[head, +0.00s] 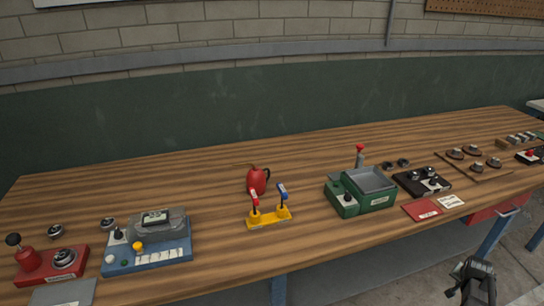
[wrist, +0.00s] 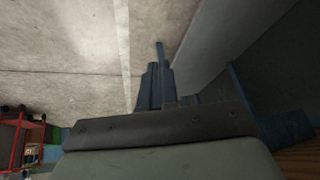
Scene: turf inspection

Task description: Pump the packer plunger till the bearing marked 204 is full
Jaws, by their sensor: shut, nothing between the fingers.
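A red bearing packer (head: 42,264) stands at the left front of the bench. Its black-knobbed plunger (head: 14,240) stands up at its left, and a round bearing (head: 64,257) sits on its right part. Two more round bearings lie loose behind, one behind the packer (head: 55,231) and one behind the blue device (head: 107,223). No 204 mark is readable on any of them. My gripper (head: 474,288) is at the lower right, in front of the bench and far from the packer. It is shut and empty, and also shows in the wrist view (wrist: 157,72) over bare floor.
A blue device with a gauge (head: 148,256) stands right of the packer. A grey plate (head: 62,293) lies in front. A yellow stand (head: 268,218), red jug (head: 258,180) and green tray machine (head: 376,198) stand further right. The back middle of the bench (head: 200,175) is clear.

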